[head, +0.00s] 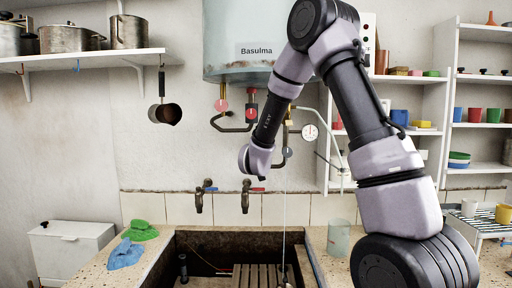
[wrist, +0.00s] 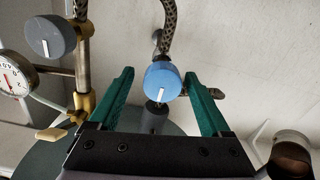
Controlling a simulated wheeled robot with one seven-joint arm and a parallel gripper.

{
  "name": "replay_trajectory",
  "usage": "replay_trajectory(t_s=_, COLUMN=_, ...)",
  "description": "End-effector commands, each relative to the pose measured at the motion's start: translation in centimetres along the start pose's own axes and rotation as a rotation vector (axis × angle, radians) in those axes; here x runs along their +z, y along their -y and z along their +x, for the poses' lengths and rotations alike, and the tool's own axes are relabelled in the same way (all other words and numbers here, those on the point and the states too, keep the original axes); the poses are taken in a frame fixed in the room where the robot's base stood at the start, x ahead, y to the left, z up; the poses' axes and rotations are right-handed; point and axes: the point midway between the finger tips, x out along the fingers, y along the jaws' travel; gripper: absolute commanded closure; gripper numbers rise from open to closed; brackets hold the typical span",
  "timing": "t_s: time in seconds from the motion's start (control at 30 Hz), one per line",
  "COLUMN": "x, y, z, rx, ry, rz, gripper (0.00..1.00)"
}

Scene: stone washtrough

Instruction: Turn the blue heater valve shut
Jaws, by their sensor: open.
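The blue heater valve (wrist: 163,76) is a round knob with a white pointer mark, roughly upright in the wrist view. It sits on a fitting below a braided hose. My gripper (wrist: 158,76) is open, with one green finger on each side of the blue knob. Gaps show between the knob and both fingers, so they do not appear to touch it. In the head view my arm's wrist (head: 257,160) is below the heater (head: 240,50), and it hides the blue valve and the fingers.
A grey knob (wrist: 50,37) and a round gauge (wrist: 14,78) on brass piping are left of my gripper in the wrist view. Two red knobs (head: 222,105) hang under the heater. Taps (head: 245,195) stand above the stone trough (head: 160,270).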

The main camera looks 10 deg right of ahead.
Motion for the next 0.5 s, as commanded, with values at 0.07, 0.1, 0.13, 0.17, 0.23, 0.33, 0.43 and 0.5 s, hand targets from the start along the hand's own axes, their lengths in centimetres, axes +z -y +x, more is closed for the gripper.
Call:
replay_trajectory(t_s=0.07, x=0.1, y=-0.1, z=1.4, rx=0.002, ry=0.000, rz=0.000, gripper=0.18)
replay_trajectory(t_s=0.1, x=0.0, y=0.0, z=2.0, rx=0.001, ry=0.000, rz=0.000, gripper=0.18)
replay_trajectory(t_s=0.13, x=0.0, y=-0.1, z=2.4, rx=0.001, ry=0.000, rz=0.000, gripper=0.18)
replay_trajectory(t_s=0.17, x=0.0, y=-0.1, z=2.7, rx=0.002, ry=0.000, rz=0.001, gripper=0.18)
replay_trajectory(t_s=0.23, x=0.0, y=-0.1, z=3.3, rx=0.001, ry=0.001, rz=0.001, gripper=0.18)
replay_trajectory(t_s=0.33, x=0.0, y=0.0, z=3.8, rx=0.000, ry=0.000, rz=-0.001, gripper=0.18)
replay_trajectory(t_s=0.43, x=-0.1, y=0.0, z=3.9, rx=-0.001, ry=-0.001, rz=-0.001, gripper=0.18)
replay_trajectory(t_s=0.5, x=-0.1, y=0.0, z=3.9, rx=-0.001, ry=-0.001, rz=-0.001, gripper=0.18)
